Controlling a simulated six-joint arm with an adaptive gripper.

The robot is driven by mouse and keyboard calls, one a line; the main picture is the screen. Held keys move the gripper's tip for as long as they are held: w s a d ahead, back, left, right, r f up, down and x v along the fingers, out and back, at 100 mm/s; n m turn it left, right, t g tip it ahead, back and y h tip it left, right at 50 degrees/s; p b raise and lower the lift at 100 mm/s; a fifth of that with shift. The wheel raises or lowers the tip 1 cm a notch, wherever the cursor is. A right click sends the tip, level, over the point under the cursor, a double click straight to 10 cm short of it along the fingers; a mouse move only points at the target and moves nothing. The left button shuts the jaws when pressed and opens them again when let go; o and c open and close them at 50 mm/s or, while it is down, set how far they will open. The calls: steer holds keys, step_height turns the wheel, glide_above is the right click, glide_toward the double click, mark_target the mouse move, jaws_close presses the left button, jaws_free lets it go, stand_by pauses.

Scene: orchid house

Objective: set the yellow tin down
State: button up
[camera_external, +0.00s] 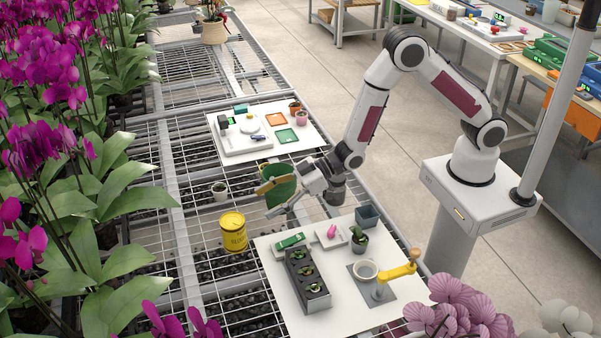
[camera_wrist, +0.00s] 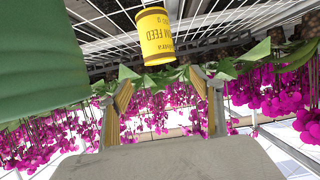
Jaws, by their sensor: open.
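The yellow tin (camera_external: 233,233) with a dark-lettered label is upright over the wire mesh bench, left of the front white board. It looks to be standing on the mesh. It also shows upside down at the top of the wrist view (camera_wrist: 155,36), beyond the fingers and apart from them. My gripper (camera_external: 268,198) is above and right of the tin in the outside view, pointing left. In the wrist view its two fingers (camera_wrist: 163,104) are spread with nothing between them.
A green object (camera_external: 281,190) is close beside my gripper; I cannot tell if they touch. The front white board (camera_external: 343,312) carries a dark planter and a yellow-handled tool. Orchids (camera_external: 45,150) crowd the left.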

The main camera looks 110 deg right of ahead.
steer(key=shift+r, duration=0.1)
steer(key=s+a+r+g, duration=0.3)
steer(key=s+r+g, duration=0.1)
steer(key=s+r, duration=1.15)
steer(key=s+a+r+g, duration=0.1)
steer(key=s+r, duration=0.1)
steer(key=s, duration=0.7)
steer(key=s+a+r+g, duration=0.1)
steer(key=s+a+r, duration=0.1)
steer(key=s, duration=0.8)
steer(key=s+a+r+g, duration=0.1)
steer(key=s+g, duration=0.1)
steer(key=s, duration=0.7)
steer(key=shift+s+a+r, duration=0.25)
steer(key=shift+r, duration=0.15)
